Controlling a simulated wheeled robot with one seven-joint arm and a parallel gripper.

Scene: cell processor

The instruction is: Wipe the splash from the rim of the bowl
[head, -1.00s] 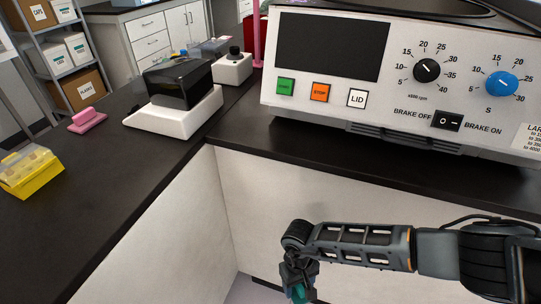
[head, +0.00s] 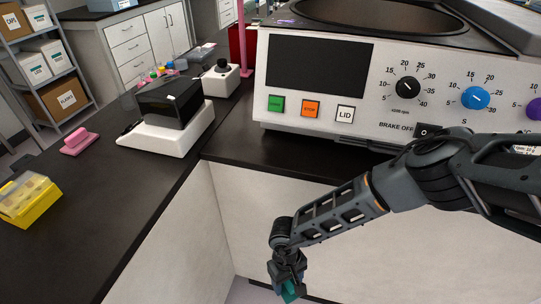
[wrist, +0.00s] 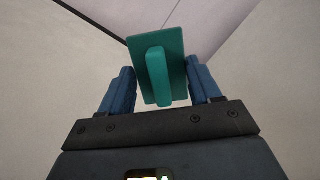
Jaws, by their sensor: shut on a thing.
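The centrifuge (head: 262,118) stands on the bench corner at the right. The dark round opening of its bowl (head: 375,14) shows at the top edge of the head view, partly cut off. I cannot make out a splash on the rim. My gripper (head: 287,284) hangs low in front of the bench, well below the bowl. It is shut on a teal wiper (wrist: 175,50), a flat pad with a raised handle. In the wrist view the handle sits between the two blue fingers (wrist: 160,85). The wiper is clear of any surface I can see.
A pink wiper (head: 79,142) and a yellow box (head: 29,203) lie on the left bench. A black-and-white device (head: 172,115) stands near the inner corner. A pink post (head: 244,45) rises beside the centrifuge. The dark bench edge (head: 290,171) lies above my gripper.

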